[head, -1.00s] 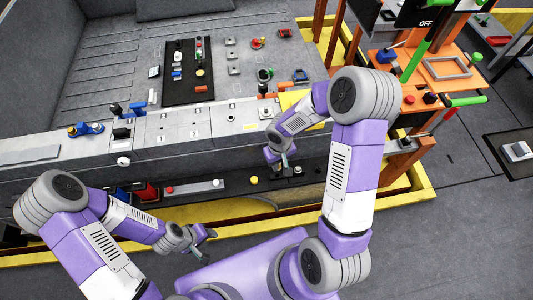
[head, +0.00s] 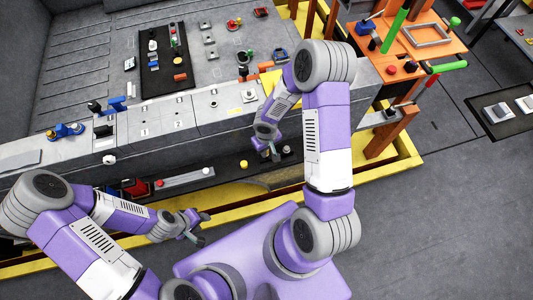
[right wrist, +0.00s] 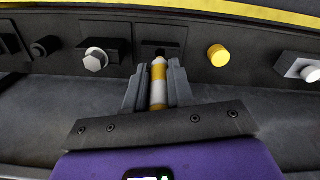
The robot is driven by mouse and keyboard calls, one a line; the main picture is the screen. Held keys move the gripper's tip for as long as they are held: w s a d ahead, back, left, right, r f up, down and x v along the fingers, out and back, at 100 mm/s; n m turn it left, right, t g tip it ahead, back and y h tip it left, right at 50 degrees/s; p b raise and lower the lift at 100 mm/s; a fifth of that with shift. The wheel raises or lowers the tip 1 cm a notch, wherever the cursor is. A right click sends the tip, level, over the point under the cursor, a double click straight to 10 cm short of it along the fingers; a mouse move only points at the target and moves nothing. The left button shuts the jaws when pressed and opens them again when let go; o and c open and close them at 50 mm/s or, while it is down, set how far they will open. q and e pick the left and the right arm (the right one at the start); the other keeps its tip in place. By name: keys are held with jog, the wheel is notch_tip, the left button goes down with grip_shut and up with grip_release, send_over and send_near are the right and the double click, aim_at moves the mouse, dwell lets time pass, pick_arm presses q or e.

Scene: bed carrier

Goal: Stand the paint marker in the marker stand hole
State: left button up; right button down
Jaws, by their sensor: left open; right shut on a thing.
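The paint marker (right wrist: 158,84), yellow with a white band, shows in the right wrist view between the two grey fingers of my right gripper (right wrist: 157,82). The gripper is shut on it. Its far end meets a dark block (right wrist: 148,50) that looks like the marker stand; I cannot tell whether the end is in a hole. In the head view my right gripper (head: 273,154) is low at the dark ledge, and the marker is too small to make out. My left gripper (head: 200,228) is open and empty, in front of the yellow rail.
A yellow knob (right wrist: 217,55) stands to the right of the block, and a pale bolt-like knob (right wrist: 95,60) to its left. The grey bench (head: 190,120) with several fittings rises behind the ledge. An orange table (head: 425,45) is at the back right. The floor at right front is clear.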

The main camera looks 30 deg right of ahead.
notch_tip(320, 180, down, 3)
jog(key=shift+w+f+b, duration=0.1)
jog(key=shift+b, duration=0.3)
jog(key=c, duration=1)
grip_release()
jog(key=shift+r+p, duration=0.25)
jog(key=shift+p, duration=0.05)
jog(key=r, duration=0.4)
jog(key=r+p, duration=0.1)
jog(key=r, duration=0.2)
jog(key=shift+d, duration=0.3)
